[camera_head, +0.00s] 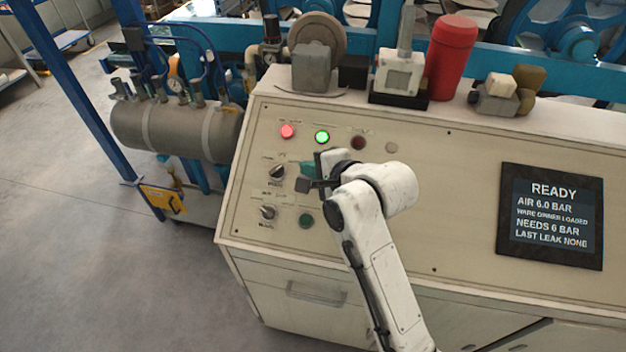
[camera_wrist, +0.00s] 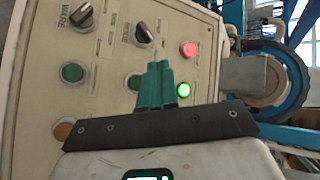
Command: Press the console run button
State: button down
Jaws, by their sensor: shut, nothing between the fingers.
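The beige console (camera_head: 460,180) has a sloped panel with knobs, buttons and lamps. My gripper (camera_head: 306,171) is over its left part, with teal fingers shut together and empty. In the wrist view the fingers (camera_wrist: 161,68) point at the panel. A green button (camera_wrist: 135,82) shows just left of them, partly covered; I cannot tell whether they touch. Another green button (camera_wrist: 73,72) is farther left, and shows in the head view (camera_head: 306,221) below my gripper. An orange button (camera_wrist: 62,131) is at lower left. I cannot read which button is run.
Two black knobs, MODE (camera_wrist: 143,34) and WARE (camera_wrist: 81,14), sit beside the green buttons. A red lamp (camera_head: 287,131) and a green lamp (camera_head: 322,137) are lit. The display (camera_head: 550,216) reads READY. A red cylinder (camera_head: 451,56) and other parts stand along the console top.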

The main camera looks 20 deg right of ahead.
jog(key=shift+w+d+f+b, duration=0.4)
jog(key=shift+f+b, duration=0.3)
jog(key=shift+f, duration=0.25)
jog(key=shift+w+d+f+b, duration=0.25)
jog(key=shift+w+f+b, duration=0.25)
jog(key=shift+f+b, duration=0.35)
jog(key=shift+w+d+f+b, duration=0.4)
jog(key=shift+f+b, duration=0.2)
jog(key=shift+f, duration=0.45)
jog(key=shift+f, duration=0.1)
jog(key=shift+w+f, duration=0.2)
jog(key=shift+f, duration=0.05)
jog(key=shift+w+d+f, duration=0.2)
jog(key=shift+f, duration=0.2)
dwell(0.6)
jog(key=shift+s+r, duration=0.1)
jog(key=shift+r, duration=0.05)
jog(key=shift+s+a+r+p, duration=0.15)
jog(key=shift+r+p, duration=0.2)
jog(key=shift+p, duration=0.2)
jog(key=shift+s+a+r+p, duration=0.15)
jog(key=shift+r+p, duration=0.15)
jog(key=shift+p, duration=0.25)
